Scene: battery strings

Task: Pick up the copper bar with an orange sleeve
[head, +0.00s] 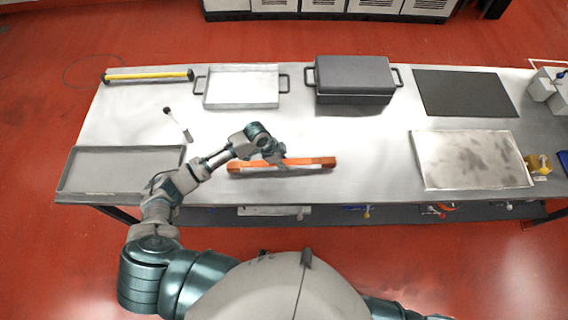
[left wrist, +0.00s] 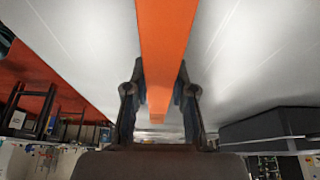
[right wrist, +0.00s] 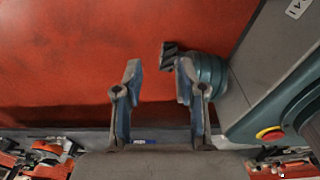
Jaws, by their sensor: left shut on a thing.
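The copper bar with an orange sleeve (head: 300,162) is at the front middle of the metal table in the head view, lying left to right. Its ends look copper-brown. My left gripper (head: 275,155) is at the bar's middle, shut on it. In the left wrist view the orange sleeve (left wrist: 166,50) runs between the two fingers of the left gripper (left wrist: 160,105). I cannot tell whether the bar is clear of the table. My right gripper (right wrist: 155,85) shows in the right wrist view, open and empty, over the red floor.
The metal table (head: 360,130) carries a grey tray (head: 75,185) at left, a pale tray (head: 240,105), a dark lidded case (head: 355,80), a black mat (head: 465,95), a stained plate (head: 470,160) and a yellow bar (head: 150,75). A small brush-like tool (head: 180,125) lies left of my arm.

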